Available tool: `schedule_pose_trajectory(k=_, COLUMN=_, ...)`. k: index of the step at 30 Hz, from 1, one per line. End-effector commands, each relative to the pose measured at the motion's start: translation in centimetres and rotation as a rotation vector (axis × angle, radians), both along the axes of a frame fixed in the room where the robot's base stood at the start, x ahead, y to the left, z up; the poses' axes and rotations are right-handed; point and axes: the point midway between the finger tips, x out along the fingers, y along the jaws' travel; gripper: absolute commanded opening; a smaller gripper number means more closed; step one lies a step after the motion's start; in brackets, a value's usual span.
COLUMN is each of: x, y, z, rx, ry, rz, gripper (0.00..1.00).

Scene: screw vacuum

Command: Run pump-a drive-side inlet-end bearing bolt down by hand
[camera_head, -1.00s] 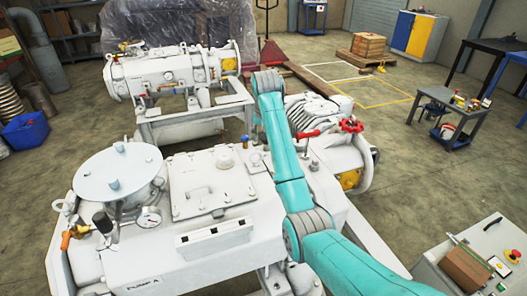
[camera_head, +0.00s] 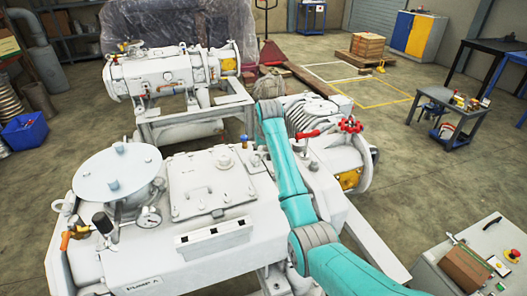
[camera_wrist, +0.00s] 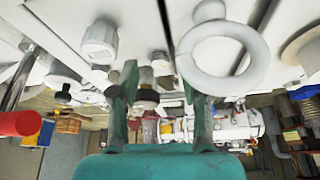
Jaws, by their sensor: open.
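Pump A (camera_head: 150,270), a white machine with its name on the front, fills the near part of the head view. My gripper (camera_wrist: 160,82) shows in the wrist view with its two teal fingers apart and nothing clasped between them. A dark-topped bolt-like part (camera_wrist: 147,98) appears in the gap between the fingers; I cannot tell its depth or whether it is the inlet-end bearing bolt. A pale hex-headed part (camera_wrist: 100,40) is left of the fingers, and a white lifting ring (camera_wrist: 222,58) is right of them. In the head view my gripper is hidden beyond my teal arm.
A red valve handwheel (camera_head: 350,125) and red lever stand right of my arm. A second white pump (camera_head: 170,75) on a frame is behind. A bench (camera_head: 450,110) and control cabinet (camera_head: 480,260) are at right. Open floor lies between them and the pumps.

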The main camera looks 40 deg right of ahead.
Motion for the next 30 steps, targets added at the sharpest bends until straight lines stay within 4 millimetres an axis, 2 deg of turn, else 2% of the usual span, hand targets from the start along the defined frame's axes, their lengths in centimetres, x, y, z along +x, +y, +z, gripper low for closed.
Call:
schedule_pose_trajectory(k=4, x=0.25, y=-0.13, z=-0.7, rx=0.0, ry=0.0, rz=0.0, gripper=0.47)
schedule_pose_trajectory(k=12, x=0.29, y=-0.14, z=-0.8, rx=0.0, ry=0.0, rz=0.0, gripper=0.47)
schedule_pose_trajectory(k=14, x=0.28, y=-0.14, z=-0.79, rx=0.0, ry=0.0, rz=0.0, gripper=0.35)
schedule_pose_trajectory(k=18, x=0.28, y=-0.14, z=-0.79, rx=0.0, ry=0.0, rz=0.0, gripper=0.0)
schedule_pose_trajectory(k=30, x=0.33, y=-0.05, z=-0.78, rx=0.0, ry=0.0, rz=-0.038, gripper=0.0)
